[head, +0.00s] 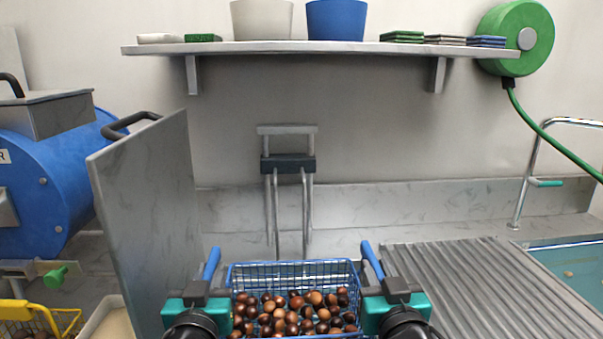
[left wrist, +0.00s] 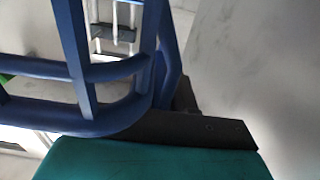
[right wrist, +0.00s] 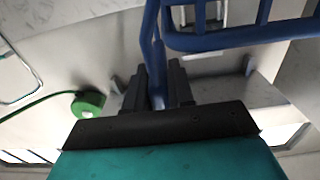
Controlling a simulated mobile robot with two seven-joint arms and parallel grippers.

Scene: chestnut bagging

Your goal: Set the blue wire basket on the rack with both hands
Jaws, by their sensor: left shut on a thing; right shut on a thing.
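The blue wire basket (head: 295,266) is at the bottom middle of the head view, filled with brown chestnuts (head: 290,314). My left gripper (head: 205,284) is shut on its left handle (head: 211,262). My right gripper (head: 388,282) is shut on its right handle (head: 372,261). The basket looks about level; its underside is hidden. Its blue bars fill much of the left wrist view (left wrist: 75,122). In the right wrist view, dark fingers (right wrist: 158,88) close around a blue bar. A metal frame with upright legs, perhaps the rack (head: 287,164), stands beyond the basket against the wall.
A grey upright panel (head: 150,220) stands close left of my left gripper, beside a blue drum machine (head: 45,185). A ribbed drainboard (head: 485,290) and a sink (head: 570,265) lie to the right. A shelf (head: 320,48) with tubs hangs above.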

